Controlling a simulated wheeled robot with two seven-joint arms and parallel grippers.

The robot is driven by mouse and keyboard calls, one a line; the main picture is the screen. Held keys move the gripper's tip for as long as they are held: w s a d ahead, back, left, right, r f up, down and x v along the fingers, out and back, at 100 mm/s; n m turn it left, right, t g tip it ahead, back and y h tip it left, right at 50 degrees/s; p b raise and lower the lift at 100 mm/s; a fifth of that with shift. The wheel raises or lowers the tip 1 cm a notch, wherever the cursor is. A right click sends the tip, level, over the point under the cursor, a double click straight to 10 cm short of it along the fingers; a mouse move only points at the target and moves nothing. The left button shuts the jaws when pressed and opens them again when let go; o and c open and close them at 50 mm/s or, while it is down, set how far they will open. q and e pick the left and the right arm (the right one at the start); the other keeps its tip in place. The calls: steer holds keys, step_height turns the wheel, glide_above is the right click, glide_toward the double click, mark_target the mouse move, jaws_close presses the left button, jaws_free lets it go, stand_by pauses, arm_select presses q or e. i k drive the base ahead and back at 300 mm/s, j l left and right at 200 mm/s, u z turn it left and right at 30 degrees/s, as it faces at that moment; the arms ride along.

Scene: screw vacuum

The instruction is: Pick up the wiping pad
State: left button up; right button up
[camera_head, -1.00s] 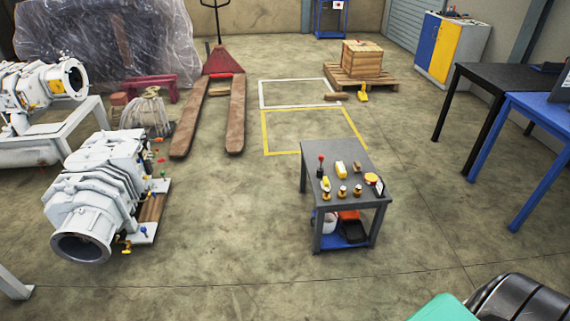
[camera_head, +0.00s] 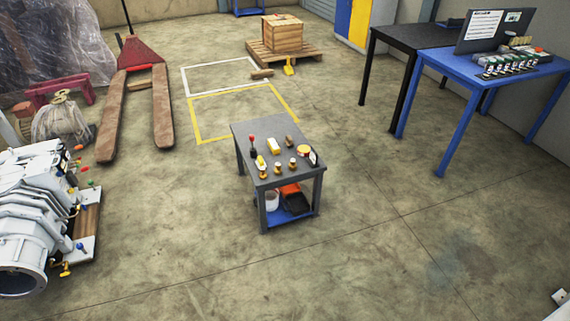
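A small dark grey cart (camera_head: 262,133) stands on the floor near the middle of the view. Several small items lie on its top. I cannot tell for sure which one is the wiping pad at this size. Neither of my grippers is in view.
The cart's blue lower shelf (camera_head: 272,223) holds a white container and a black-and-orange bin. A blue table (camera_head: 535,75) stands at the right, and a white pump (camera_head: 28,215) at the left. Open floor (camera_head: 350,270) surrounds the cart.

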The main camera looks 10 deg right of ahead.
mark_target(260, 162)
steer(key=i+j+z, duration=0.1)
steer(key=i+j, duration=0.95)
